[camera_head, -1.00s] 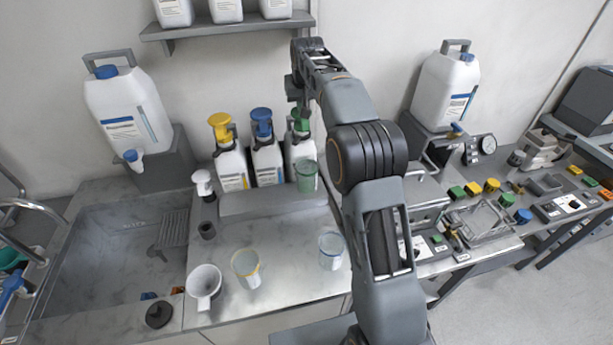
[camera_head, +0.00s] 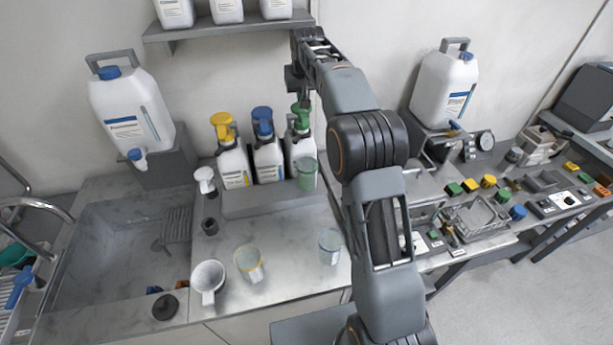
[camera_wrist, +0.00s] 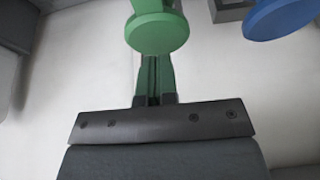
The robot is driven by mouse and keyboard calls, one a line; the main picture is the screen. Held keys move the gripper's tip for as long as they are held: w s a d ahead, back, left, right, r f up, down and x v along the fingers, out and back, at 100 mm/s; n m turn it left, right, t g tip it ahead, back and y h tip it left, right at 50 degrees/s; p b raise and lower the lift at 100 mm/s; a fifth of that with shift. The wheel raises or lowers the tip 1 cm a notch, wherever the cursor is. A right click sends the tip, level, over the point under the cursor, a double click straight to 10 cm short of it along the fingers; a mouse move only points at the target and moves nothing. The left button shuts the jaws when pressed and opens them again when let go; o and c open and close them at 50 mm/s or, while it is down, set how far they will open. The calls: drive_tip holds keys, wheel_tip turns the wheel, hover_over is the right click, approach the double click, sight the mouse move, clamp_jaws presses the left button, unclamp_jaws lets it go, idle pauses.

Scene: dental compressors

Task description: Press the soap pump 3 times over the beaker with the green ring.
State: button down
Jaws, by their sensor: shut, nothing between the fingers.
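A white bottle with a green pump head (camera_head: 300,118) stands at the right end of a row of three soap bottles. A green-tinted beaker (camera_head: 307,178) is in front of it, below the pump. My gripper (camera_head: 304,100) is at the green pump head, pointing down, and the arm partly hides that spot. In the wrist view, the round green pump head (camera_wrist: 157,33) is at the far end of my gripper's closed fingers (camera_wrist: 154,78). I cannot tell whether they touch. The fingers hold nothing.
A blue pump head (camera_head: 263,122) and a yellow pump head (camera_head: 223,127) are to the left. A yellow-rimmed beaker (camera_head: 249,263), a blue-rimmed beaker (camera_head: 330,246) and a white mug (camera_head: 208,280) stand on the counter. A shelf (camera_head: 235,28) hangs above.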

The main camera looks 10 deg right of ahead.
drive_tip(key=shift+f, duration=0.2)
drive_tip(key=shift+f+b, duration=1.6)
drive_tip(key=shift+f, duration=0.7)
drive_tip(key=shift+r, duration=0.2)
drive_tip(key=shift+r+p, duration=2.3)
drive_tip(key=shift+p, duration=0.15)
drive_tip(key=shift+f, duration=0.15)
